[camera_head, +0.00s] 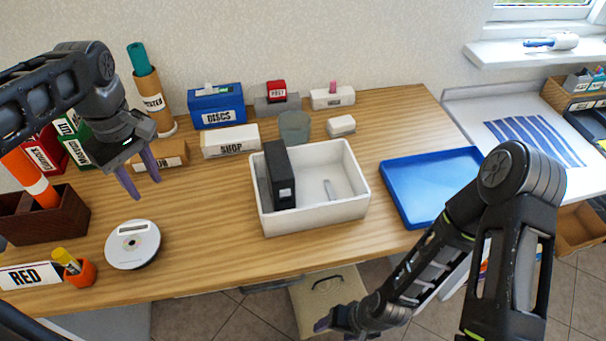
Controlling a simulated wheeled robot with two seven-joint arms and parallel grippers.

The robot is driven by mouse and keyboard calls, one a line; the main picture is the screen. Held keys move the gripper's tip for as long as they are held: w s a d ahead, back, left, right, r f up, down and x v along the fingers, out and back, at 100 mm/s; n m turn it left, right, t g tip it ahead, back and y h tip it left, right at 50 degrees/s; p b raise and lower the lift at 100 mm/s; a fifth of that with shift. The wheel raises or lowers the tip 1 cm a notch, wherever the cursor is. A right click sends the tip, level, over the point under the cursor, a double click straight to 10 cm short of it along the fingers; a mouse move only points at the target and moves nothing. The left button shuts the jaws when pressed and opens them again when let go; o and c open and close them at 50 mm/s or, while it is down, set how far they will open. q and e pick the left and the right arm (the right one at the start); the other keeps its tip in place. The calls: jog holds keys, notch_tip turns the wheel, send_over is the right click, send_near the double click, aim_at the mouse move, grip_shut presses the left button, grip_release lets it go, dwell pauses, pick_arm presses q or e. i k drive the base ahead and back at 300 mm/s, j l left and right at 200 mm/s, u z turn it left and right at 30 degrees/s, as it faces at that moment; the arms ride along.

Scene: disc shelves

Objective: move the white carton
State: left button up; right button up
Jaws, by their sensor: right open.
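A small plain white carton (341,125) sits on the wooden table behind the large white bin. A longer white box labelled SHOP (230,141) lies further left; I cannot tell for certain which one is the white carton. My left gripper (140,176) hangs above the table at the left, its two purple fingers apart and nothing between them. It is well left of both boxes. My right gripper (323,323) is low, in front of the table's front edge, far from the boxes. It is open, and its fingers are mostly hidden.
The white bin (316,223) holds a black box (279,175) and a small grey item. A blue tray (399,191) lies to its right. A disc stack (133,244), an orange cup (82,272) and a RED sign (30,276) stand at front left. A blue DISCS box (217,106) stands behind.

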aim_at(335, 160)
jog(key=k+j+z, duration=0.15)
jog(key=j+z, duration=0.15)
jog(key=z, duration=0.15)
jog(key=k+j+z, duration=0.15)
jog(key=z, duration=0.3)
jog(key=k+j+z, duration=0.25)
jog(key=z, duration=0.25)
